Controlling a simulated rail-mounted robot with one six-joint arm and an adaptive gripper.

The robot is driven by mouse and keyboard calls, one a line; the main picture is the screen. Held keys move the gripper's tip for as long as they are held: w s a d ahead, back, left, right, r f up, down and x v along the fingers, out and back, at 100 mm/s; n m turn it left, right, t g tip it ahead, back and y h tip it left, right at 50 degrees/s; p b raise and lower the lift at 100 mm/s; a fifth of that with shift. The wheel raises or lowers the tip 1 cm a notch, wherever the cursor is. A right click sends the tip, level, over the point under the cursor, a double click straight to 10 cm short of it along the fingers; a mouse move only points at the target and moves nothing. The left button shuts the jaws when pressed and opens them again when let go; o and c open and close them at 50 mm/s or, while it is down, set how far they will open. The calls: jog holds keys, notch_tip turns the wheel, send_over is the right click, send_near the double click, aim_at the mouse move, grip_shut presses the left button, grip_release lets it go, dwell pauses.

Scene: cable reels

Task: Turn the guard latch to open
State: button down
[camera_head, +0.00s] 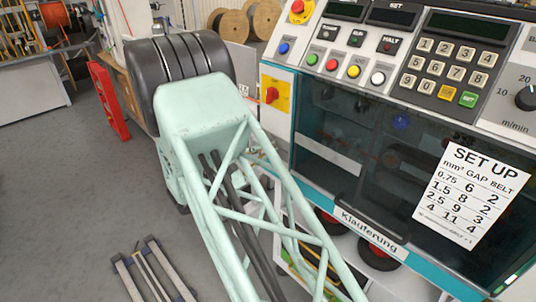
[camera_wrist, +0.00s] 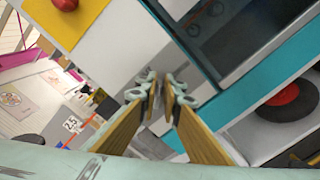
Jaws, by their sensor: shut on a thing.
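My gripper (camera_wrist: 163,82) is at the middle of the wrist view, its two yellow-brown fingers close together against the pale machine front. It is shut on a narrow grey piece (camera_wrist: 159,97), which looks like the guard latch and is mostly hidden by the fingers. How far the latch is turned cannot be told. The guard (camera_head: 350,130), a dark window in a teal frame, appears closed in the head view; it also shows in the wrist view (camera_wrist: 235,35). In the head view my pale green arm hides the fingers and the latch.
A red knob (camera_head: 271,95) on a yellow plate (camera_head: 283,90) is on the machine front, above the gripper. The button panel (camera_head: 390,55) is above the guard. A black and red reel (camera_wrist: 290,103) is at the right in the wrist view.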

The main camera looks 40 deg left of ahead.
jog(key=m+b, duration=0.4)
jog(key=shift+d+f, duration=0.2)
jog(key=shift+f, duration=0.15)
jog(key=shift+f+m+b, duration=0.15)
jog(key=shift+m+b, duration=0.25)
jog(key=shift+m, duration=1.4)
jog(key=c, duration=2.8)
grip_release()
jog(key=shift+w, duration=0.1)
jog(key=shift+f, duration=0.1)
jog(key=shift+s, duration=0.25)
jog(key=shift+s+a, duration=0.3)
jog(key=shift+s, duration=1.6)
jog(key=shift+s+a, duration=0.25)
jog(key=shift+s, duration=1.7)
jog(key=shift+s+a, duration=0.3)
jog(key=shift+s, duration=1.6)
